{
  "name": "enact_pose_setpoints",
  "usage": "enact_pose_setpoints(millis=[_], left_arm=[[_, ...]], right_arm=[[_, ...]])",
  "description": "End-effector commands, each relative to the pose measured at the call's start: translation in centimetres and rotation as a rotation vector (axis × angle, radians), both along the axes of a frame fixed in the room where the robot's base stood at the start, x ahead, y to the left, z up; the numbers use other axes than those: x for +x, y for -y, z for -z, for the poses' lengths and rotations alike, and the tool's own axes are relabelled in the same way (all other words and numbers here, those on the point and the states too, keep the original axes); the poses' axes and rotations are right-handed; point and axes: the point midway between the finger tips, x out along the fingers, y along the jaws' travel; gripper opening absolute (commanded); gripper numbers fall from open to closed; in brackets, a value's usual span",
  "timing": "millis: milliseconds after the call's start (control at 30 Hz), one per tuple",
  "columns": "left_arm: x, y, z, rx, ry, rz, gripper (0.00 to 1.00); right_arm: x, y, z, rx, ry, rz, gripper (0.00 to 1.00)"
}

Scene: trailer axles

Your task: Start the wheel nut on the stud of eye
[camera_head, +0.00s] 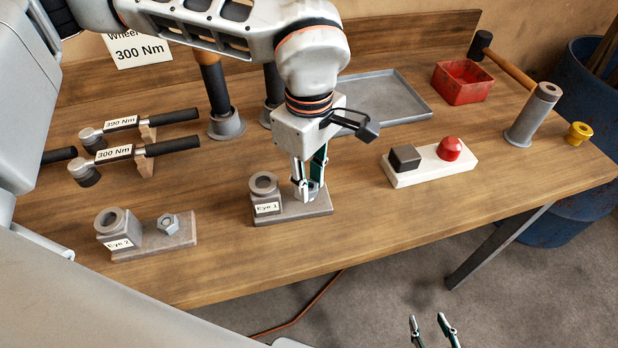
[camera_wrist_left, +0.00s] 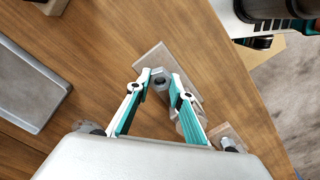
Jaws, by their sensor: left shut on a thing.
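My left gripper (camera_head: 308,186) points down over the plate of Eye 1 (camera_head: 300,212), just right of the upright grey eye (camera_head: 264,188). In the left wrist view its teal-and-white fingers (camera_wrist_left: 163,76) are shut on a grey wheel nut (camera_wrist_left: 160,82) above the plate (camera_wrist_left: 152,58). The fingers largely hide the nut in the head view. The stud is hidden, so I cannot tell whether the nut touches it. Eye 2 (camera_head: 119,230) stands to the left, with a grey hex nut (camera_head: 168,223) on its plate. My right gripper (camera_head: 432,322) is open and empty beyond the table's front edge.
Torque wrenches (camera_head: 130,152) lie at the left. A grey tray (camera_head: 385,98) and a red bin (camera_head: 463,82) are behind. A white box (camera_head: 430,168) with a red button stands to the right. A hammer (camera_head: 510,65) and a grey cylinder (camera_head: 532,115) are farther right.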

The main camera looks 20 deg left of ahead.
Motion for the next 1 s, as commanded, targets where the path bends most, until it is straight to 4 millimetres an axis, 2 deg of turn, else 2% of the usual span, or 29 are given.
enact_pose_setpoints(millis=[200, 233, 300, 600, 733, 867, 1000], left_arm=[[0.0, 0.0, -0.1, -0.001, 0.002, 0.006, 0.00], [0.0, 0.0, -0.1, -0.001, 0.002, 0.006, 0.29], [0.0, 0.0, -0.1, -0.001, 0.002, 0.005, 0.41], [0.0, 0.0, -0.1, 0.000, 0.001, 0.004, 0.41], [0.1, 0.0, -0.7, 0.000, 0.002, 0.003, 0.41], [0.1, 0.0, -2.6, -0.001, 0.005, 0.003, 0.41], [0.1, 0.0, -5.6, -0.001, 0.006, 0.002, 0.41]], right_arm=[[0.0, 0.0, 0.0, 0.000, 0.001, 0.000, 0.40], [0.0, 0.0, 0.0, 0.000, 0.001, 0.000, 0.40], [0.0, 0.0, 0.0, 0.000, 0.001, 0.000, 0.40], [-0.1, 0.1, 0.1, -0.003, -0.001, 0.000, 0.40], [-0.1, 0.1, 0.1, -0.003, -0.002, 0.000, 0.40], [-0.1, 0.1, 0.1, -0.001, -0.002, 0.000, 0.40], [0.0, 0.0, 0.0, -0.001, -0.001, 0.000, 0.40]])
